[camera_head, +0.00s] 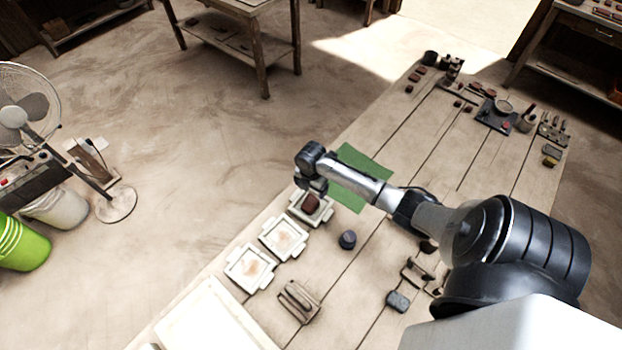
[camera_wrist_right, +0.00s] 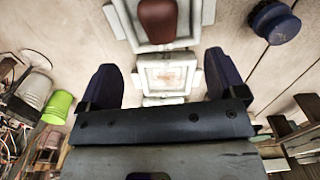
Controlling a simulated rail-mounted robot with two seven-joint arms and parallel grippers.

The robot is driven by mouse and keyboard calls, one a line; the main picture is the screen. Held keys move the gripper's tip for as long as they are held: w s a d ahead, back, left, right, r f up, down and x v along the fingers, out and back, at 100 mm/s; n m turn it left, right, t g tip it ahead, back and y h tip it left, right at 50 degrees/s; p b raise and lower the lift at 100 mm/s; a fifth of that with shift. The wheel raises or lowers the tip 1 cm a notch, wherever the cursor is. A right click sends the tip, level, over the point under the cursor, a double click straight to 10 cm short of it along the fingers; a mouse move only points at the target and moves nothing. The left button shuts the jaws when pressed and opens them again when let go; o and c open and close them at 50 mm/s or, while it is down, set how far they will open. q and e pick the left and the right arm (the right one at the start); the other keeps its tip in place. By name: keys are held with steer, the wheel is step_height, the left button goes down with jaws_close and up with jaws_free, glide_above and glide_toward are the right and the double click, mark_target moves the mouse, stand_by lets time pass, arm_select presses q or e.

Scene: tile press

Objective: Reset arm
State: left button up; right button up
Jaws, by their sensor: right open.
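My right arm reaches over the table from the right in the head view. Its gripper (camera_head: 312,184) is above the farthest of the white square moulds (camera_head: 326,216). In the right wrist view the two dark fingers (camera_wrist_right: 162,84) stand wide apart with nothing between them. A reddish-brown clay lump (camera_head: 311,203) sits in that farthest mould, and the lump (camera_wrist_right: 157,20) shows ahead of the fingertips in the wrist view. Two more moulds, one in the middle (camera_head: 284,238) and one nearer (camera_head: 250,269), hold no lump. My left gripper is not in view.
A green mat (camera_head: 350,198) lies beyond the moulds, partly under my arm. A dark round knob-like object (camera_head: 347,240) stands right of them. A wooden block tool (camera_head: 299,302) and a white board (camera_head: 215,322) lie nearer. Small tools and pots crowd the table's far end.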

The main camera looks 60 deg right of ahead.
step_height(320, 180, up, 4)
steer(key=shift+f, duration=0.1)
stand_by(0.4)
